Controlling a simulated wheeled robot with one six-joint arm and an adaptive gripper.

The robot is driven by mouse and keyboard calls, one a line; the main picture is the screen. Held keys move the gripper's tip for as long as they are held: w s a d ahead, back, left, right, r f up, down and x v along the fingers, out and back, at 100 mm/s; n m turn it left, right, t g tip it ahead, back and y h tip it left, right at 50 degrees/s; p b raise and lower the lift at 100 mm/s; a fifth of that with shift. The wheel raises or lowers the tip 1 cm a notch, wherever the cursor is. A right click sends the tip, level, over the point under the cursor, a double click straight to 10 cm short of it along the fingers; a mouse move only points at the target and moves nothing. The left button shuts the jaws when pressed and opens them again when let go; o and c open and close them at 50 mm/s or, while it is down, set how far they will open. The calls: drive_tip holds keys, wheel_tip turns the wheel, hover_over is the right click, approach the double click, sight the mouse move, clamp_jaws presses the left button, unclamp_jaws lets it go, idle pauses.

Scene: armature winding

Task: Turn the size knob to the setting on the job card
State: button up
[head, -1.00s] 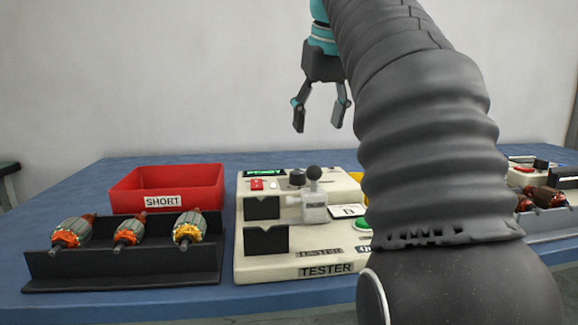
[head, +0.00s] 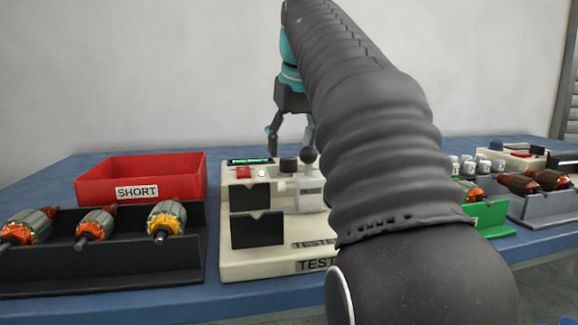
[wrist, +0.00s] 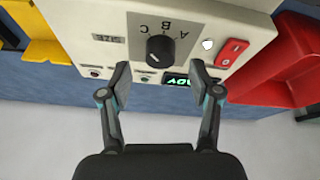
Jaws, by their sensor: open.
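The black size knob (wrist: 160,50) sits on the tester's grey dial plate, beside the letters A, B and C and a SIZE label (wrist: 109,38). It has a small pale mark, but I cannot tell for sure which letter it indicates. In the head view the knob (head: 289,164) stands on top of the cream tester (head: 240,264). My gripper (head: 290,147) is open and empty just above the knob. In the wrist view its fingers (wrist: 160,74) are spread, with the knob beyond the gap, apparently untouched. The job card is not visible now; my arm covers that area.
A red SHORT bin (head: 140,180) and a black rack (head: 100,268) with armatures are further left.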

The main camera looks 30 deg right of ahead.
sight(289, 159)
drive_tip(key=shift+b+x, duration=0.4)
drive_tip(key=shift+x, duration=1.25)
drive_tip(key=c, duration=1.1)
